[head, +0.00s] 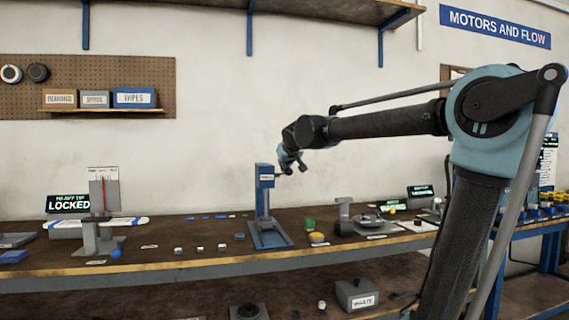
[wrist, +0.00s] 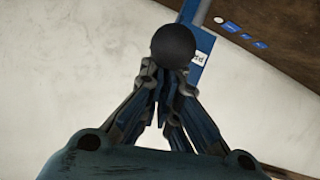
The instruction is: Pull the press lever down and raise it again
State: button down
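The blue press (head: 265,205) stands upright on its flat base on the bench, left of my arm. Its column shows behind the gripper in the wrist view (wrist: 200,62). The dark round lever knob (wrist: 173,45) is right at my fingertips and covers part of them. My gripper (head: 293,168) is beside the press's upper part, on its right, at about head height of the press. In the wrist view, the fingers (wrist: 165,80) draw close together toward the knob. The knob hides the contact, so whether they hold it is unclear. The lever's rod is mostly hidden.
A gauge stand (head: 104,215) and a screen reading LOCKED (head: 68,204) are at the left. Small parts lie along the bench (head: 190,264). A green-topped item (head: 310,225) and a grey device (head: 344,215) stand right of the press. A shelf (head: 250,10) hangs above.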

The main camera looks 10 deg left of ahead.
jog(key=shift+s+d+f, duration=0.15)
jog(key=shift+s+f, duration=0.2)
jog(key=shift+f, duration=0.3)
notch_tip(320, 180, up, 5)
jog(key=a, duration=0.1)
jog(key=v, duration=0.9)
jog(key=shift+f, duration=0.1)
